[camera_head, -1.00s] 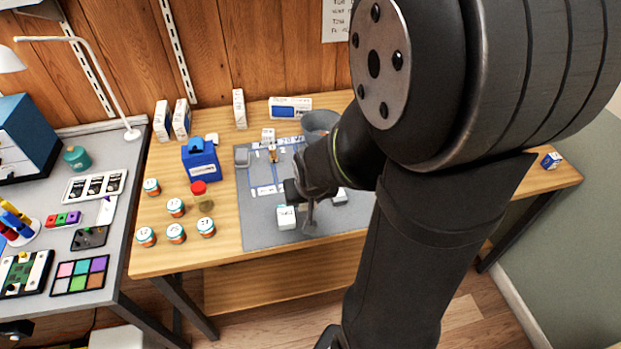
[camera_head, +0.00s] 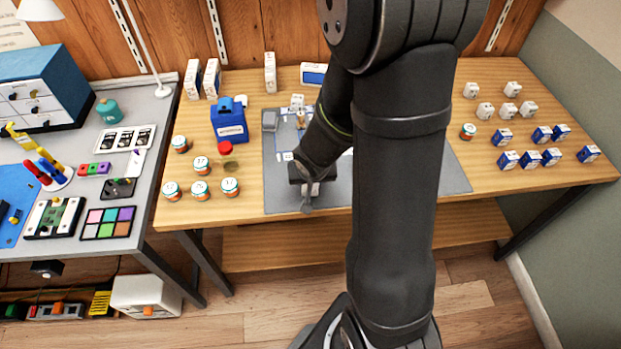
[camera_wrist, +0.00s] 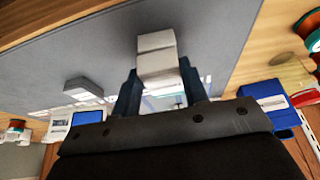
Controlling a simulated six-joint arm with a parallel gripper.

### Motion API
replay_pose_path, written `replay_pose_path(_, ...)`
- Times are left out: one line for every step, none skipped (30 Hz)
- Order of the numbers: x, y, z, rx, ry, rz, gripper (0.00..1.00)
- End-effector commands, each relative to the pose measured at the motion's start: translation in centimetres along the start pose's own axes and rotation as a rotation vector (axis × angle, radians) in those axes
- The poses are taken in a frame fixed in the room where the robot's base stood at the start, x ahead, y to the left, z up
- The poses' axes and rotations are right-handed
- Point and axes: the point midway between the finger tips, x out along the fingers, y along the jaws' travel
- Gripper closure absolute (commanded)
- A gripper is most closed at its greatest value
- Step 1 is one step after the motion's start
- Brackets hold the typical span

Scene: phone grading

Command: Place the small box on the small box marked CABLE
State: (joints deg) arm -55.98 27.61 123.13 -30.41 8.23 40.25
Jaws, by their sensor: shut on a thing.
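My gripper (camera_head: 309,182) is low over the grey mat (camera_head: 452,182), near its front edge. In the wrist view my gripper (camera_wrist: 158,72) is shut on a small white box (camera_wrist: 160,66) between its two dark fingers. A pale block face (camera_wrist: 155,41) shows just beyond it, with a seam between; I cannot tell whether this is a second box touching it or part of the same one. In the head view the gripper hides most of the white shape under it. No CABLE marking is legible.
A blue container (camera_head: 229,120) and lidded jars (camera_head: 201,165) stand left of the mat. Small white boxes (camera_head: 486,111) and blue-white boxes (camera_head: 508,160) stand at the right. The mat's right part is clear.

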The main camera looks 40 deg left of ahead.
Motion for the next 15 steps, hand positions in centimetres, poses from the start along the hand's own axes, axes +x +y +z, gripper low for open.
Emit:
replay_pose_path(0.02, 0.01, 0.01, 0.000, 0.000, 0.000, 0.83)
replay_pose_path(0.01, 0.00, 0.00, 0.000, 0.000, 0.000, 0.83)
replay_pose_path(0.01, 0.00, -0.01, 0.000, 0.000, 0.000, 0.83)
replay_pose_path(0.00, 0.01, -0.01, 0.000, 0.000, 0.000, 0.83)
replay_pose_path(0.00, 0.01, -0.01, 0.000, 0.000, 0.000, 0.83)
replay_pose_path(0.01, 0.01, -0.01, 0.000, 0.000, 0.000, 0.83)
replay_pose_path(0.06, 0.01, 0.02, -0.001, 0.000, 0.000, 0.83)
replay_pose_path(0.15, 0.02, 0.07, -0.001, 0.000, 0.001, 0.83)
replay_pose_path(0.28, 0.03, 0.12, 0.000, -0.001, 0.001, 0.83)
replay_pose_path(0.37, 0.04, 0.16, -0.001, -0.001, 0.001, 0.83)
replay_pose_path(0.32, 0.03, 0.13, 0.000, 0.000, 0.001, 0.54)
replay_pose_path(0.30, 0.03, 0.11, 0.000, 0.000, 0.001, 0.46)
replay_pose_path(0.30, 0.03, 0.11, 0.000, 0.000, 0.001, 0.40)
replay_pose_path(0.30, 0.03, 0.11, 0.000, 0.000, 0.001, 0.38)
replay_pose_path(0.30, 0.03, 0.11, 0.000, 0.000, 0.001, 0.38)
